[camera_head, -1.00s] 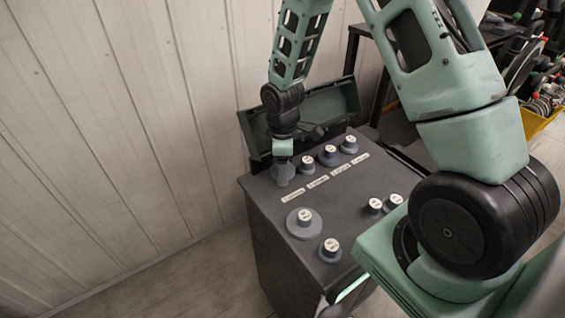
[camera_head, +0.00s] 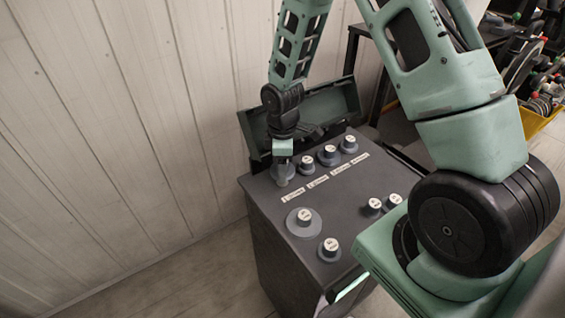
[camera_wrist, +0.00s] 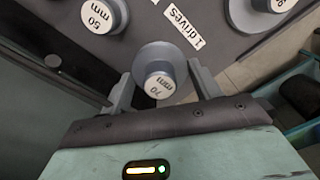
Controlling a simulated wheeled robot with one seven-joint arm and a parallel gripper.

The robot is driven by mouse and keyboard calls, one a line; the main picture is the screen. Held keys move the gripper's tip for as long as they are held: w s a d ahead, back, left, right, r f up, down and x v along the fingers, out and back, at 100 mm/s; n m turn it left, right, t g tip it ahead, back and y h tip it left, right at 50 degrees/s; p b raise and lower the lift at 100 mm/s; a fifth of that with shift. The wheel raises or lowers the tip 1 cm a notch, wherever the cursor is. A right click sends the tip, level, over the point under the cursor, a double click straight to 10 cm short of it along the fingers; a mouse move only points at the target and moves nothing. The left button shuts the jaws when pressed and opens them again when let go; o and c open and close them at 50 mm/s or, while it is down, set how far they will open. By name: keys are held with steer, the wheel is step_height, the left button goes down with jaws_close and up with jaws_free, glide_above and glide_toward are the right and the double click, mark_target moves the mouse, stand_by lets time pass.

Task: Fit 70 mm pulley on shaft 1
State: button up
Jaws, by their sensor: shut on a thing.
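My gripper (camera_wrist: 163,82) is shut on the grey 70 mm pulley (camera_wrist: 159,58), which has a white "70 mm" cap. One finger is on each side of it. In the head view my gripper (camera_head: 283,160) is at the back left corner of the dark cabinet top (camera_head: 262,207), with the pulley (camera_head: 285,179) just under it. The "1 drives" label (camera_wrist: 180,25) lies beside the pulley in the wrist view. Shaft 1 is not visible; the pulley and gripper may hide it. I cannot tell whether the pulley is seated or slightly above the top.
A 50 mm pulley (camera_wrist: 102,14) stands close by, in a back row with others (camera_head: 328,155). A large pulley (camera_head: 304,224) and several smaller ones (camera_head: 330,250) stand nearer the front. A raised lid (camera_head: 335,102) is behind the row.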

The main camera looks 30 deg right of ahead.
steer(key=shift+f+b, duration=1.25)
steer(key=shift+f, duration=0.65)
stand_by(0.9)
steer(key=o, duration=1.1)
steer(key=shift+r, duration=0.1)
step_height(320, 180, up, 17)
steer(key=shift+r+b, duration=0.15)
steer(key=shift+b, duration=0.3)
